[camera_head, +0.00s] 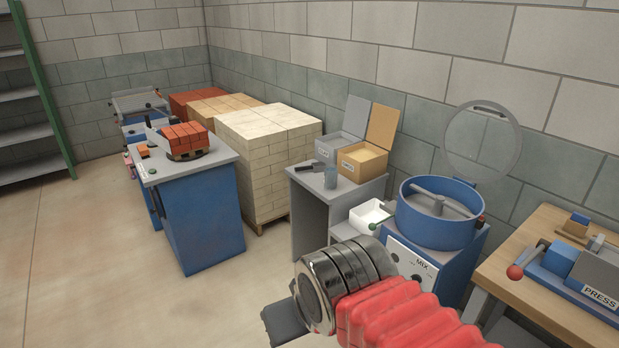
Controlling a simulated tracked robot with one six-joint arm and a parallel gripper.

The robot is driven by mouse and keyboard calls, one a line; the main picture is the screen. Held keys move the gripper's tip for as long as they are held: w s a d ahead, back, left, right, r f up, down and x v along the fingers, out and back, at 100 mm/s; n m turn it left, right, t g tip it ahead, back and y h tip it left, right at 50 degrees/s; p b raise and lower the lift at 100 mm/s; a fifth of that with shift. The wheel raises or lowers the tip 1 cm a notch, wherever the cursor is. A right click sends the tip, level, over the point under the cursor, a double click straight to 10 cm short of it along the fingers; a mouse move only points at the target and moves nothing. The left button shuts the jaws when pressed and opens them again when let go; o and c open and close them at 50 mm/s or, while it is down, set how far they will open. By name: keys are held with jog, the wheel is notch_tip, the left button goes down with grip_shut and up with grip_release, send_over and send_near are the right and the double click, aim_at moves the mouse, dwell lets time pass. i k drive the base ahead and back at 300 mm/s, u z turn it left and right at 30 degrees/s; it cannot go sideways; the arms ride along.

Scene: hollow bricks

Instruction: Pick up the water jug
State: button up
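A small bluish-grey, see-through vessel, which looks like the water jug (331,177), stands upright on the grey table (303,183), in front of the boxes. It is small in the picture, so its handle and contents cannot be made out. My arm, with metal rings and a red ribbed sleeve, reaches in from the bottom right. A dark grey part of my gripper (284,322) shows at the bottom, well in front of the jug and apart from it. Its fingers are mostly hidden or out of frame, so I cannot tell whether they are open.
Two open-lidded boxes, grey (340,148) and tan (362,162), and a dark tool (305,166) are near the jug. A blue mixer (438,222) and white bin (370,216) stand right. A brick stack (265,160) and blue bench (200,215) stand left. Left floor is clear.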

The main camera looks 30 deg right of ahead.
aim_at(331, 175)
jog(key=u, duration=0.35)
jog(key=i, duration=2.2)
jog(key=z, duration=0.65)
jog(key=i, duration=0.5)
jog(key=z, duration=1.05)
jog(key=i, duration=1.05)
jog(key=z, duration=0.2)
